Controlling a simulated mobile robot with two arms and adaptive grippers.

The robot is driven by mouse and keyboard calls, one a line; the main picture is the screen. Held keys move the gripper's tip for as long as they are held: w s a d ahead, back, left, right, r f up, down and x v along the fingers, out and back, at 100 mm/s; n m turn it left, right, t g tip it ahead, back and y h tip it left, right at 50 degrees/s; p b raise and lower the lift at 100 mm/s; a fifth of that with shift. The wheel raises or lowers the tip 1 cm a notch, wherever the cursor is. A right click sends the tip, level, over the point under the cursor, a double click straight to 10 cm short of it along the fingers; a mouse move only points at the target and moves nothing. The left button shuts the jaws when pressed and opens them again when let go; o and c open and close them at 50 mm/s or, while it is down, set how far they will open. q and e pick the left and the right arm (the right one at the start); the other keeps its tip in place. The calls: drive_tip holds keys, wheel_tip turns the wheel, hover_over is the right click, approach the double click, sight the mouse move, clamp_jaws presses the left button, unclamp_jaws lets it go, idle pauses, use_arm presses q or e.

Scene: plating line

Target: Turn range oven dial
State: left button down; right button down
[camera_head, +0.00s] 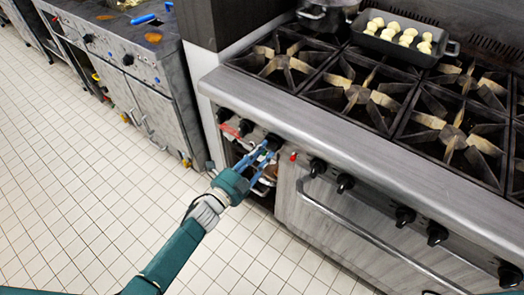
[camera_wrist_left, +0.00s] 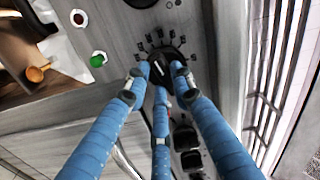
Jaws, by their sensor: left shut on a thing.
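The range's oven dial (camera_wrist_left: 165,64) is a round black knob with a printed scale around it, in the upper middle of the left wrist view. My left gripper (camera_wrist_left: 162,78) has its blue fingers around the dial, shut on it. In the head view my left gripper (camera_head: 265,152) reaches the range's front panel, and the dial (camera_head: 273,140) is a dark knob partly hidden by the fingers. My right gripper is in neither view.
The range (camera_head: 290,110) has several burners and a pan (camera_head: 448,48) of pale round pieces at the back. Black burner knobs (camera_head: 345,183) line its front above an oven door handle (camera_head: 370,237). A grey counter unit (camera_head: 150,85) stands left. The tiled floor (camera_head: 70,180) is clear.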

use_arm(q)
drive_tip(key=shift+s+d+f+n, duration=0.1)
drive_tip(key=shift+f+n, duration=0.05)
drive_tip(key=shift+n, duration=2.05)
drive_tip(key=c, duration=1.5)
unclamp_jaws()
drive_tip(key=shift+o, duration=0.2)
drive_tip(key=v, duration=1.2)
drive_tip(key=shift+p, duration=0.3)
